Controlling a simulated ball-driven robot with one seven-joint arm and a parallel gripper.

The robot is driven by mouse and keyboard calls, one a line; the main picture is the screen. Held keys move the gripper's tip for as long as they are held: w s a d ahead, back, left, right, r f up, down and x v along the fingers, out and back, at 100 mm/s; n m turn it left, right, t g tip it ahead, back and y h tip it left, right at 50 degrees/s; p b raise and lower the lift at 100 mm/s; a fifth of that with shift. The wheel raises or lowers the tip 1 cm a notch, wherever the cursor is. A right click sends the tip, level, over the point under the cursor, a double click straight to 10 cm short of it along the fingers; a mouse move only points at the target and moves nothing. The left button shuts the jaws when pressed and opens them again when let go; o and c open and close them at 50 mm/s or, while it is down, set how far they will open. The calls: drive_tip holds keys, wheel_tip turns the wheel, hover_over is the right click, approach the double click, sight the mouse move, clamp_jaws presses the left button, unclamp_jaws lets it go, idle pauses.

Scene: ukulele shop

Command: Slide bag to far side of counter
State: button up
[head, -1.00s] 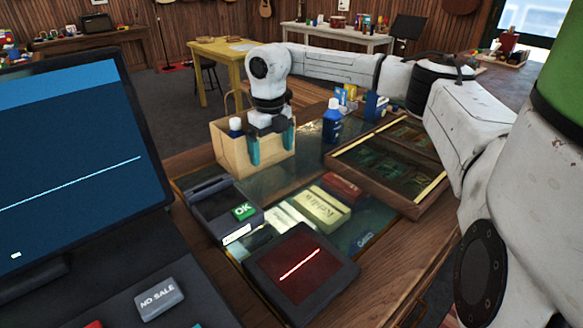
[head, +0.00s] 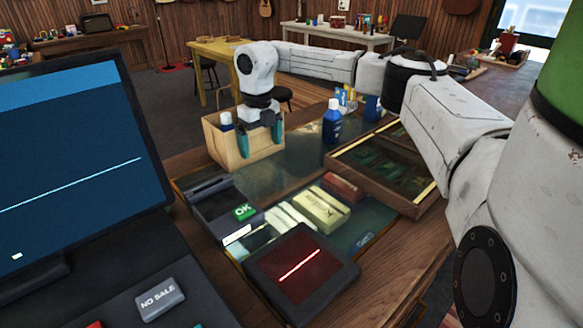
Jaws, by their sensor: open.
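A tan paper bag (head: 222,150) stands upright on the glass counter (head: 300,158) near its far left edge. The fingers overlap the bag's front face in the picture. They look against or very close to it, but contact is hard to tell. Nothing shows between the fingers.
A blue bottle (head: 332,122) and small boxes (head: 347,100) stand right of the bag. A wooden display tray (head: 375,190), a card terminal (head: 213,205) and a scanner (head: 300,270) are nearer. A monitor (head: 75,150) fills the left. Glass between bag and blue bottle is clear.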

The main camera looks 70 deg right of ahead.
drive_tip(key=shift+s+a+r+p, duration=0.2)
drive_tip(key=shift+s+r+p, duration=0.15)
drive_tip(key=shift+r+p, duration=0.1)
drive_tip(key=shift+s+a+r+p, duration=0.25)
drive_tip(key=shift+s+a+r, duration=0.05)
drive_tip(key=shift+s, duration=0.15)
drive_tip(key=shift+s+a+r+p, duration=0.25)
drive_tip(key=shift+s, duration=0.15)
wheel_tip(320, 180, up, 12)
drive_tip(key=p, duration=0.7)
idle(0.5)
